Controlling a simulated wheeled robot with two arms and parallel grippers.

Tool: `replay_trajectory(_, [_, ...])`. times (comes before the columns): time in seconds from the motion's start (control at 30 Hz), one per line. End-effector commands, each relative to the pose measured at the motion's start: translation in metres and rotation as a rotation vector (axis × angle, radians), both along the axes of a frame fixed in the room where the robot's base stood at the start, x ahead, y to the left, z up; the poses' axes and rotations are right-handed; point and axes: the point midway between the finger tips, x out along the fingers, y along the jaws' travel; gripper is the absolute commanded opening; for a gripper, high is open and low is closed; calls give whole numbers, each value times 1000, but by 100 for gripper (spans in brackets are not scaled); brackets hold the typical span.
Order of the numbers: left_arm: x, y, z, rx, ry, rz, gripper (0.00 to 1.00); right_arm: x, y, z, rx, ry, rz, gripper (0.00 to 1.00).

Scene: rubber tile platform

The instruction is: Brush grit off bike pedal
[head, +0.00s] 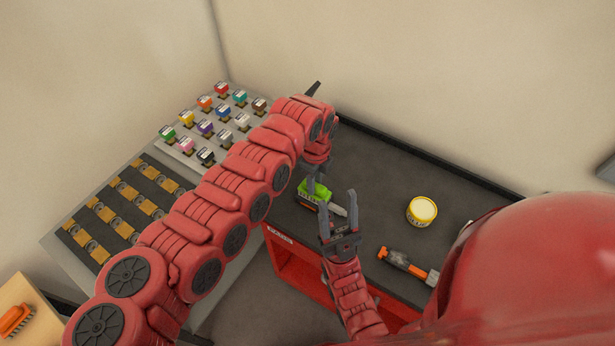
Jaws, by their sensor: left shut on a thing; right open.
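A bright green block-like piece with a dark and orange lower side and a grey rod end (314,194), apparently the bike pedal, is at the dark bench top's left part. My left gripper (312,186) reaches down over it and is shut on it; its fingers hide part of it. I cannot tell whether it touches the bench. My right gripper (338,212) is open and empty, pointing up just right of the green piece. An orange brush (16,320) lies on a wooden surface at the lower left.
A yellow tin (422,211) and an orange-and-dark hand tool (407,265) are on the dark bench (375,190). Racks with coloured bottles (222,109) and tan-and-grey pieces (112,215) stand left. Walls close off the back. Bench space around the tin is free.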

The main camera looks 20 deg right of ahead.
Motion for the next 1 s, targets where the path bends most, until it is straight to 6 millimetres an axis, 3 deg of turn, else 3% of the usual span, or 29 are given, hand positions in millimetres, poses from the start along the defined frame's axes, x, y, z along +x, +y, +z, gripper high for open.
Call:
replay_trajectory(0.5, [-29, -24, -1, -1, 0, 0, 0, 0, 0, -5, 0, 0, 0, 50])
replay_trajectory(1.0, [3, 2, 0, -1, -1, 1, 0, 0, 0, -24, 0, 0, 0, 50])
